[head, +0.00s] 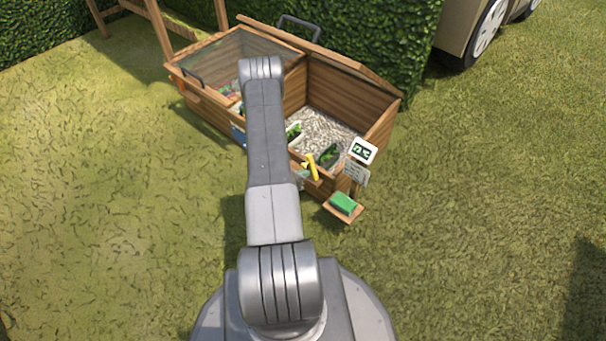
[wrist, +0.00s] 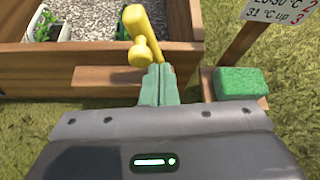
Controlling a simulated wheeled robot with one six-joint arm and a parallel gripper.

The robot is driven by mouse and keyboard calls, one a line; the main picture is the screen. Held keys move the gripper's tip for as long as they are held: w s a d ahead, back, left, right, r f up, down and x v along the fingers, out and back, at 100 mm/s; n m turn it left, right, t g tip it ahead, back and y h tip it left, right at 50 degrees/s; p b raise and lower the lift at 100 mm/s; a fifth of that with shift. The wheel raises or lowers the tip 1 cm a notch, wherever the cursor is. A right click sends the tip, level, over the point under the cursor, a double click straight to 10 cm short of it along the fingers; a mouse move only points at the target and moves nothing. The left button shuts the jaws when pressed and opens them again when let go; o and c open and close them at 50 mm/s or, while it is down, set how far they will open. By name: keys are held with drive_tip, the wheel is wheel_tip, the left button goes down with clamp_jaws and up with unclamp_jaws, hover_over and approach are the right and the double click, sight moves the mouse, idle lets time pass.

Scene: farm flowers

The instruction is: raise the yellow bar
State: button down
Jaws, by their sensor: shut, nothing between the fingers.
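The yellow bar (head: 312,167) stands at the front wall of the wooden planter box (head: 204,112), by its open right compartment. In the wrist view the yellow bar (wrist: 138,22) leans up to the left, with a rounded yellow knob (wrist: 145,52) on its near side. My gripper (wrist: 160,70) shows there as two green fingers closed together with nothing between them. The fingertips are just in front of and below the knob; I cannot tell whether they touch it. In the head view my arm hides most of the gripper.
The box's left compartment has a glass lid (head: 232,52) down; the right lid is raised, over gravel (head: 328,128) and small potted plants (wrist: 45,25). A green sponge (head: 343,203) lies on a small shelf at right, near signs (head: 362,151). Grass around is open; a hedge and vehicle stand behind.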

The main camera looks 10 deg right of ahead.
drive_tip(key=shift+r, duration=0.1)
drive_tip(key=shift+r+p, duration=0.3)
drive_tip(key=shift+r, duration=0.45)
drive_tip(key=s+a, duration=0.6)
drive_tip(key=a, duration=0.1)
drive_tip(key=shift+r, duration=0.45)
drive_tip(key=shift+s, duration=0.1)
idle(0.6)
